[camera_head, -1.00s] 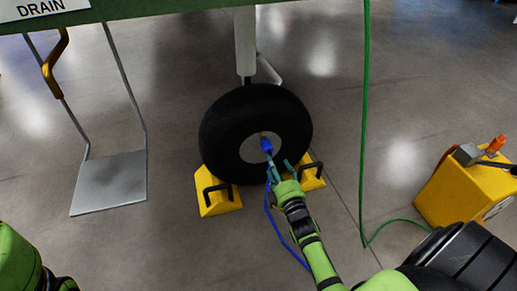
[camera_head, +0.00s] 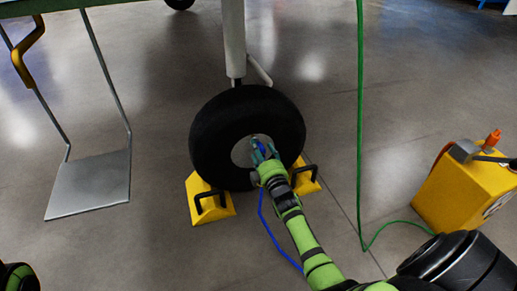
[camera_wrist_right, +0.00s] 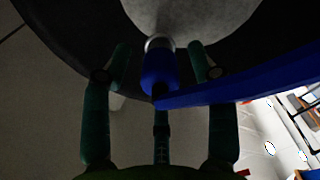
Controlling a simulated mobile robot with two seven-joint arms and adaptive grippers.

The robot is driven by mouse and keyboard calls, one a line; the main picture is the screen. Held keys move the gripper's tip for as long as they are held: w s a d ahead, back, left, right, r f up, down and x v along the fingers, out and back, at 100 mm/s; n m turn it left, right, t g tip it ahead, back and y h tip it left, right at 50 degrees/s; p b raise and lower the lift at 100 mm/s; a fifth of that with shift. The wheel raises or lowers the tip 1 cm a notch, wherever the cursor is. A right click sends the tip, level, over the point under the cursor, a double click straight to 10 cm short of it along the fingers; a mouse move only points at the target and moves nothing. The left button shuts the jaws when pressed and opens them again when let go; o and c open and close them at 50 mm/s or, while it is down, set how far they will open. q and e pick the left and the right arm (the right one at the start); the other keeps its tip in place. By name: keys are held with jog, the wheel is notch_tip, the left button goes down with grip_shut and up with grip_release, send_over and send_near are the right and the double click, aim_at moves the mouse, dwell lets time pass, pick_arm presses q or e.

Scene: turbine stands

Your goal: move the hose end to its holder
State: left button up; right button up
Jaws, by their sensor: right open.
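The blue hose end (camera_head: 262,147) sits at the hub of the black wheel (camera_head: 214,137). In the right wrist view the hose end (camera_wrist_right: 158,72) meets a silver fitting at the pale hub, and its blue hose (camera_wrist_right: 240,88) runs off to the right. My right gripper (camera_head: 265,153) is at the hub. In the right wrist view its teal fingers (camera_wrist_right: 160,52) are open, one on each side of the hose end, with gaps between. My left gripper is out of view. I cannot make out for sure which thing is the holder.
Yellow chocks with black handles (camera_head: 212,207) flank the wheel. A yellow unit (camera_head: 455,190) with an orange part on top (camera_head: 493,137) stands at the right. A green hose (camera_head: 360,120) hangs in front of it. A grey plate (camera_head: 90,185) hangs at the left.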

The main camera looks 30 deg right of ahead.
dwell(0.8)
grip_shut()
